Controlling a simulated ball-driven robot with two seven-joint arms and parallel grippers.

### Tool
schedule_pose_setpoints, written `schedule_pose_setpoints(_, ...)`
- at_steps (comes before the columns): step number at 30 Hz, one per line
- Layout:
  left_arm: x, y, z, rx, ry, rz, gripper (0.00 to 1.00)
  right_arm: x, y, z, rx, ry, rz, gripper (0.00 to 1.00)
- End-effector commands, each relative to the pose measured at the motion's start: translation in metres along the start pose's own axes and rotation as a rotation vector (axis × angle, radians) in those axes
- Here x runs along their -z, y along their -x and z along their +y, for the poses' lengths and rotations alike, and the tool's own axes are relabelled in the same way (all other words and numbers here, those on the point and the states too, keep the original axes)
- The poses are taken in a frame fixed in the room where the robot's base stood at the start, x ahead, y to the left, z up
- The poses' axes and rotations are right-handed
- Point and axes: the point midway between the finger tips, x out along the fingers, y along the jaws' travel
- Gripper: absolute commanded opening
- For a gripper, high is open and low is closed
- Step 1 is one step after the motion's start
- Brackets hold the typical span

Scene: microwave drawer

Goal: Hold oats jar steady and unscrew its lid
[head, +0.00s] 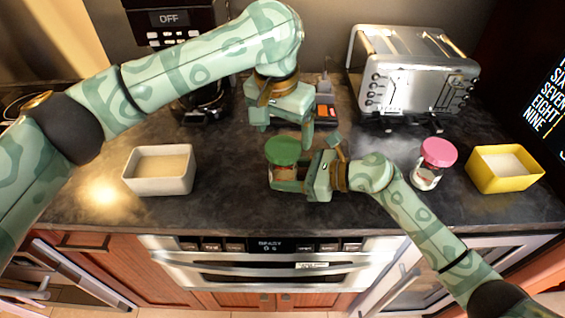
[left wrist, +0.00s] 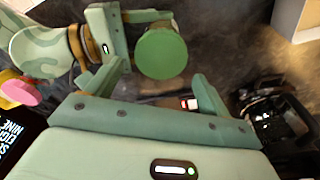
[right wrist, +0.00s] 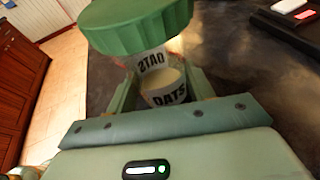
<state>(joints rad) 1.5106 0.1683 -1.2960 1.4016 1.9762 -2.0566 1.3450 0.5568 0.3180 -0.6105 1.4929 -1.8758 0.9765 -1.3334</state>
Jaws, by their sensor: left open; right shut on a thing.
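The oats jar (right wrist: 163,92) has an "OATS" label and stands upright on the dark counter. Its green lid (head: 283,150) is on top; the lid also shows in the left wrist view (left wrist: 161,53) and the right wrist view (right wrist: 135,25). My right gripper (head: 290,184) is shut on the jar's body from the right side, below the lid. My left gripper (head: 281,128) is open and empty, above and just behind the lid, pointing down. In the left wrist view the lid lies beyond the open fingers, not between them.
A pink-lidded jar (head: 433,163) and a yellow bin (head: 503,168) stand to the right. A white bin (head: 160,170) stands to the left. A silver toaster (head: 412,75) and a coffee maker (head: 190,60) stand at the back. The counter between white bin and jar is clear.

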Motion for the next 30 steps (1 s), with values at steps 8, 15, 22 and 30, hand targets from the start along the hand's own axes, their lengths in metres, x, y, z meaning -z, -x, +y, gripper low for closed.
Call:
schedule_pose_setpoints(8,-0.005,-0.033,0.000,-0.001,0.001,0.001,0.81,0.001,0.000,0.000,0.000,-0.001,0.001,0.11)
schedule_pose_setpoints(15,-0.006,-0.041,0.000,-0.001,0.001,0.001,0.81,0.001,0.000,0.000,0.000,-0.001,0.001,0.11)
schedule_pose_setpoints(22,-0.006,-0.041,0.000,-0.001,0.001,0.001,0.64,0.001,0.000,0.000,0.000,-0.001,0.001,0.11)
schedule_pose_setpoints(30,-0.006,-0.041,0.000,0.000,0.003,0.002,0.35,0.001,0.000,0.000,0.000,-0.001,0.001,0.11)
